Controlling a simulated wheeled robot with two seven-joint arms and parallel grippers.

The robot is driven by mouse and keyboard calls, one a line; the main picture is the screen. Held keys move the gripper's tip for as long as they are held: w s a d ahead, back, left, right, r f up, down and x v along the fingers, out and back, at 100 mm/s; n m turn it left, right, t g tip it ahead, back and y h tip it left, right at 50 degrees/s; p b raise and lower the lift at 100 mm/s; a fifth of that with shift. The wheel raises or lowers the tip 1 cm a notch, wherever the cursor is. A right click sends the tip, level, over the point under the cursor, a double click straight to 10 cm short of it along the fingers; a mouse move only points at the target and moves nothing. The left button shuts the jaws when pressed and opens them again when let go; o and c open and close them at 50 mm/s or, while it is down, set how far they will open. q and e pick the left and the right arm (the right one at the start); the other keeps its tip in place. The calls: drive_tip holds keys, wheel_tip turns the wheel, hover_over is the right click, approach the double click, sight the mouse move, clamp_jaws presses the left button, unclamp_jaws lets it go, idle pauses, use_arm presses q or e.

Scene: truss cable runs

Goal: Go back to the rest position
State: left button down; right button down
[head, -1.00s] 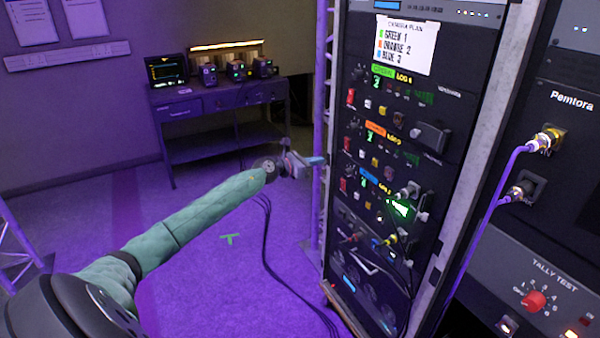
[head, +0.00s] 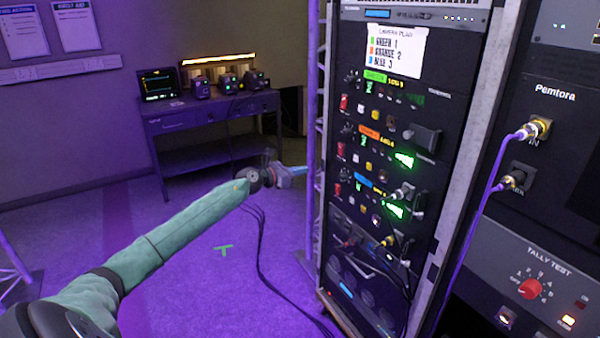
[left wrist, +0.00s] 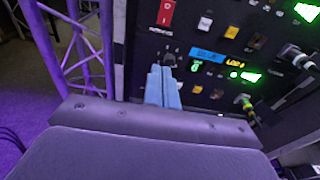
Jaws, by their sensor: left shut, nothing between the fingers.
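My left gripper (head: 298,170) is at the end of my green-sleeved arm, to the left of the equipment rack (head: 385,190). Its blue fingers are together and hold nothing. In the left wrist view the shut fingers (left wrist: 163,86) point toward the rack panel, near a small dark knob below a red rocker switch (left wrist: 166,13). I cannot tell from that view whether they touch the panel; in the head view they appear apart from it. My right gripper does not show in either view.
A truss post (head: 311,130) stands just beside the gripper. Cables (head: 262,260) run over the purple floor. A bench (head: 205,112) with a monitor (head: 160,84) stands at the back. A panel with a red tally knob (head: 530,288) is at the right. Open floor lies left.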

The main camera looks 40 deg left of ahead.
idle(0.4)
use_arm(q)
drive_tip(key=s+a+r+n+t+y, duration=0.1)
drive_tip(key=a+r+n+t+y, duration=0.15)
drive_tip(key=r+n+y, duration=0.75)
drive_tip(key=s+a+r+n+t+y, duration=0.15)
drive_tip(key=a+n+y, duration=0.35)
drive_tip(key=n, duration=1.1)
drive_tip(key=s+d+f+n+g+h, duration=0.1)
drive_tip(key=s+d+f+n+g, duration=0.5)
drive_tip(key=s+d+f, duration=0.45)
drive_tip(key=s+d+f+n+g+h, duration=0.1)
drive_tip(key=s+d+f+n+g, duration=0.5)
drive_tip(key=d+f, duration=0.65)
drive_tip(key=s+d+f+g+h, duration=0.25)
drive_tip(key=s+d+f, duration=0.35)
drive_tip(key=s+d, duration=0.35)
drive_tip(key=s+d+f+g+h, duration=0.1)
drive_tip(key=s+d+f+h, duration=0.2)
drive_tip(key=s+d+f, duration=0.6)
drive_tip(key=s+d+f+g+h, duration=0.1)
drive_tip(key=s+d+f, duration=0.1)
drive_tip(key=s, duration=0.6)
drive_tip(key=s+d+f+g, duration=0.1)
drive_tip(key=s+d+f, duration=0.2)
drive_tip(key=s, duration=0.6)
drive_tip(key=shift+s+d+f+n+g+h, duration=0.2)
drive_tip(key=shift+d+f+n+g+h, duration=0.2)
drive_tip(key=shift+d, duration=0.2)
